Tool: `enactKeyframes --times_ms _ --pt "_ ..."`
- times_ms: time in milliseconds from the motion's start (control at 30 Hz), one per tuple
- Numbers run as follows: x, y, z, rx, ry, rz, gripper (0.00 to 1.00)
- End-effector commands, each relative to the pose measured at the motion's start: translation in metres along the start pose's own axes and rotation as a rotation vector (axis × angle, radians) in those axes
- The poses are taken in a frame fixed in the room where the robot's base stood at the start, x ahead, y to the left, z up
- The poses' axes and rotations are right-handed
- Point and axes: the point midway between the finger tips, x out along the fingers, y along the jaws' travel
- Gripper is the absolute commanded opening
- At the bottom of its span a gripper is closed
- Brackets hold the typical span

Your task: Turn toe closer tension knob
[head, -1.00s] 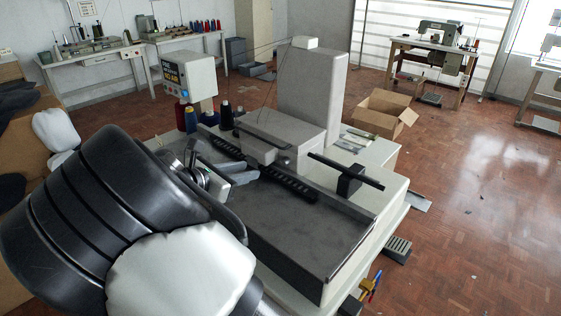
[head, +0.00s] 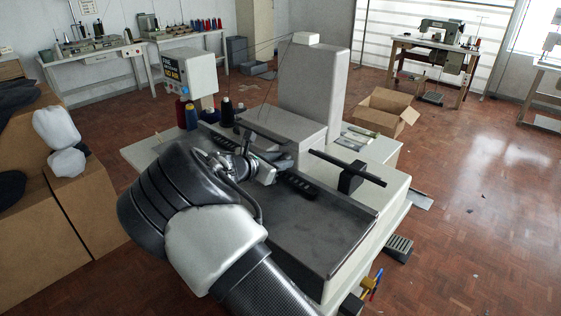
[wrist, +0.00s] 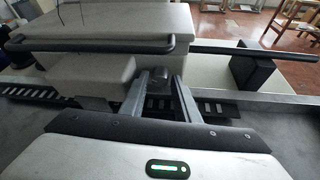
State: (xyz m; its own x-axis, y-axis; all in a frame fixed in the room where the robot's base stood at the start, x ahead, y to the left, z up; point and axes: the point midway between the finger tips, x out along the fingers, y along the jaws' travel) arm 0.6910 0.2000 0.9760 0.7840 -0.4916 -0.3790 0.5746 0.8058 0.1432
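The buttonhole machine (head: 312,85) stands on a pale table, with a grey front block and a dark bed plate (head: 310,235). No knob is clearly labelled as the toe closer tension knob. A small dark grey rounded part (wrist: 153,75) shows on the machine front in the wrist view, between and beyond my fingertips; I cannot tell if it is that knob. My gripper (wrist: 157,78) has its two grey fingers apart, with nothing visibly held. In the head view my gripper (head: 280,161) is over the machine bed, its fingertips partly hidden.
A dark horizontal bar (wrist: 95,44) crosses in front of the machine head. Another black bar on a block (head: 350,180) stands at the right. Slotted black strips (wrist: 215,108) lie beside the fingers. Thread cones (head: 227,112) and a control box (head: 188,73) are behind left.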

Motion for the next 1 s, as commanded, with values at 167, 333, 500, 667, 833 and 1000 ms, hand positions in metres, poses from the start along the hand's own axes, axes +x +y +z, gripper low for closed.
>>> enactKeyframes --times_ms 167,333,500,667,833,1000 --pt "0.0015 -0.0002 0.0 0.0 0.0 0.0 0.29" --pt "0.0012 -0.0002 0.0 0.0 0.0 0.0 0.15" --pt "0.0012 -0.0002 -0.0003 0.001 0.0 0.0 0.0" --pt "0.0031 -0.0012 -0.0059 0.046 -0.005 0.021 0.0" --pt "0.0044 -0.0026 -0.0092 0.166 -0.01 0.072 0.0" --pt "0.0043 -0.0036 -0.0093 0.27 -0.014 0.115 0.0"
